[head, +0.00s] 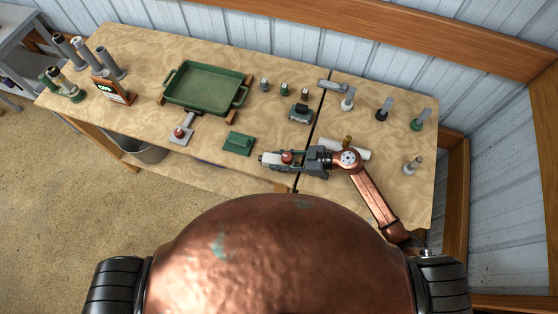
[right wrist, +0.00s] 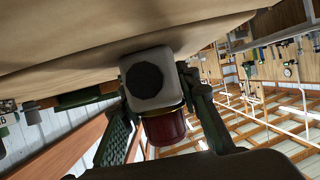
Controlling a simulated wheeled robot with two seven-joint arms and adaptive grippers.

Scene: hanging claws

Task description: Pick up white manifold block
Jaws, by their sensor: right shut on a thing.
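The white manifold block (right wrist: 172,67) shows in the right wrist view as a pale, rounded block with a dark round opening. A dark red cylindrical part with a gold ring (right wrist: 166,126) sits against it, between the fingers. My right gripper (right wrist: 160,100) is shut on the block, one finger on each side. My left gripper is not in view.
A green tray (head: 205,68) stands at the back. A green block (head: 239,143) lies left of the gripper, and a red-knobbed plate (head: 181,134) farther left. Several small fittings stand at the back and right. A dark seam crosses the wooden table (head: 265,117).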

